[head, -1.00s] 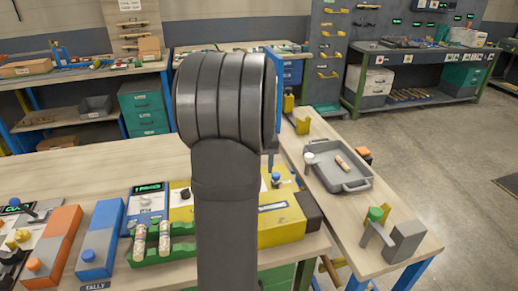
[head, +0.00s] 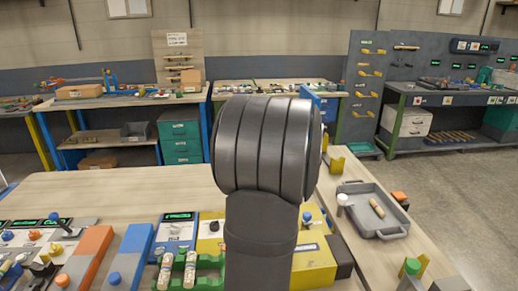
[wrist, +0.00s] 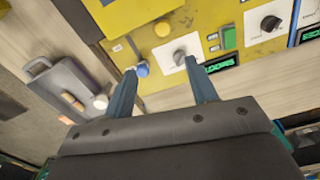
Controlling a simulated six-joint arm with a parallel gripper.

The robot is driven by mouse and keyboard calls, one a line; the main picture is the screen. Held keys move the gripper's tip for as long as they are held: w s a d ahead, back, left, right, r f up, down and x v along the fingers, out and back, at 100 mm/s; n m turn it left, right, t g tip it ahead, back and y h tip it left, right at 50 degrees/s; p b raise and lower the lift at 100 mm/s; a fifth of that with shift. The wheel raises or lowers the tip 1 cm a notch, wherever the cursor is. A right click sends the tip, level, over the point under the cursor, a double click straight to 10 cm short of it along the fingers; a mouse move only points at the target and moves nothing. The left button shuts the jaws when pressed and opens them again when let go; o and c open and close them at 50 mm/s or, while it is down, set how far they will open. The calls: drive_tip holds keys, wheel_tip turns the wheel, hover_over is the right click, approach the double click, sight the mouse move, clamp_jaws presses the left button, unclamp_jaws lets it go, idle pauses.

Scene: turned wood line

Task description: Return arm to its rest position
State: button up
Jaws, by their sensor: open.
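My gripper (wrist: 163,88) shows in the wrist view with its two blue fingers apart and nothing between them. It hangs above the bench edge beside the yellow control box (wrist: 172,25), whose face carries knobs, buttons and a lit display. In the head view my own dark arm link fills the middle and hides my gripper and part of the yellow box (head: 312,262).
A grey tray (head: 352,207) holding a small cylinder (head: 377,208) lies on the right bench. A green rack (head: 205,282) with two turned pieces, a blue box (head: 130,262) and an orange box (head: 88,262) stand on the front bench. Bare wood (head: 110,190) lies behind them.

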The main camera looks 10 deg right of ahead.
wheel_tip(320, 180, down, 17)
drive_tip(key=shift+a+r, duration=0.15)
drive_tip(key=shift+r, duration=0.05)
drive_tip(key=shift+a+r, duration=0.1)
drive_tip(key=shift+a, duration=0.1)
idle(2.0)
